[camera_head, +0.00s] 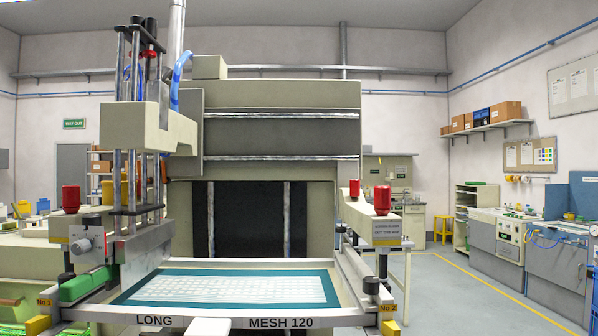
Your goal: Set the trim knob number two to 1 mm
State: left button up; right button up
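A yellow label reading No 2 (387,308) is on the right front corner of the printing machine. A small black knob (371,285) stands just above it on the frame's right end. Its scale and setting are too small to read. A matching black knob (66,278) is at the left corner, near the No 1 label (44,301).
The screen frame (160,320), marked LONG and MESH 120, spans the machine's front. Red buttons (382,200) top the right block, and another red button (71,198) tops the left. Open floor (465,290) lies to the right.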

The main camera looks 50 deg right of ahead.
aim_at(382, 193)
jog(key=i+l+z, duration=0.1)
jog(key=z, duration=0.9)
